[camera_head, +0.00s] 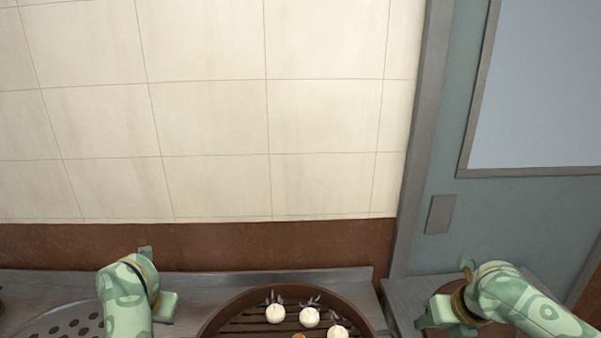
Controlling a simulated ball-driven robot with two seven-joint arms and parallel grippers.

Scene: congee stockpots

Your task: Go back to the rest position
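My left gripper (157,280) is at the lower left, above the metal counter and left of the brown steamer. Its two fingers show apart and nothing is seen between them. My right gripper (450,289) is at the lower right, over the right-hand counter. Its fingers also show apart, with no held object visible. Both hands are seen from above and behind, so the fingertips are partly hidden.
A round brown slatted steamer (212,323) at bottom centre holds several small white buns (275,313). A perforated round metal plate (70,324) lies at bottom left. A metal counter (45,284) runs below the tiled wall (210,110). A grey post (420,150) stands right of the tiles.

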